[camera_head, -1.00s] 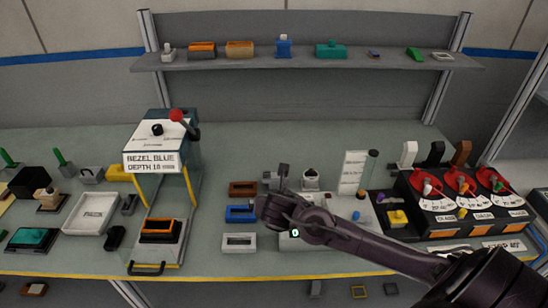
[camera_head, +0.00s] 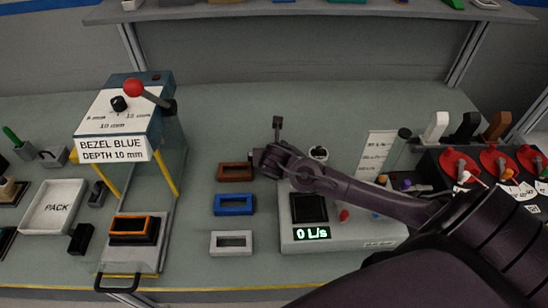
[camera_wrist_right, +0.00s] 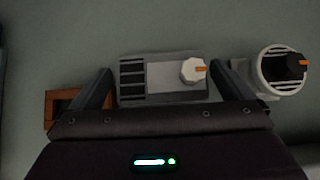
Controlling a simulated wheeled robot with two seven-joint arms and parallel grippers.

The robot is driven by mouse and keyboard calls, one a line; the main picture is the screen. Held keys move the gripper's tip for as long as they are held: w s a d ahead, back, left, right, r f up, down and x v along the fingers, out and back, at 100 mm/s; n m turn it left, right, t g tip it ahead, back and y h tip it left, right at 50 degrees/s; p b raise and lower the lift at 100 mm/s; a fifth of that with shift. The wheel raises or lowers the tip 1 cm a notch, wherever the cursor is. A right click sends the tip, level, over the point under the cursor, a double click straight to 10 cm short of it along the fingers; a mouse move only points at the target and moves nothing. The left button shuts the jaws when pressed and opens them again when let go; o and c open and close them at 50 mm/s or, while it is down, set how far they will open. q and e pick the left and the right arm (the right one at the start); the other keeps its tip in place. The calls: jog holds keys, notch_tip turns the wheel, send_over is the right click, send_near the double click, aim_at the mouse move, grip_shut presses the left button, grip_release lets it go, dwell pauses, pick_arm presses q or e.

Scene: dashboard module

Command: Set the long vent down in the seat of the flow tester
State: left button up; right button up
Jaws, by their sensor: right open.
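The long vent (camera_wrist_right: 160,94), a grey block with dark slats at one end and a white knob with an orange mark, shows in the right wrist view. My right gripper (camera_wrist_right: 162,68) is open, with one finger on either side of the vent and gaps visible at both ends. In the head view my right gripper (camera_head: 268,155) hides the vent. The flow tester (camera_head: 345,236) is a pale box reading 0 L/s. Its dark square seat (camera_head: 309,208) looks empty, just in front of my right forearm. My left gripper is not in view.
A round vent (camera_wrist_right: 275,85) with a black knob stands close right of the right finger. Brown (camera_head: 235,172), blue (camera_head: 234,205) and white (camera_head: 231,243) frames lie left of the tester. A bezel press (camera_head: 128,115) stands further left.

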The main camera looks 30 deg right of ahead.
jog(key=x, duration=0.2)
jog(key=shift+w+d+f, duration=0.15)
jog(key=shift+f, duration=0.05)
jog(key=shift+w+d+f, duration=0.1)
jog(key=shift+w+f, duration=0.1)
jog(key=shift+f, duration=0.05)
jog(key=c, duration=0.8)
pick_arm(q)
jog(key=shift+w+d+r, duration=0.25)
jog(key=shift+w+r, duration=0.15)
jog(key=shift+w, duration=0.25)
pick_arm(e)
jog(key=shift+c, duration=0.4)
jog(key=shift+r, duration=0.15)
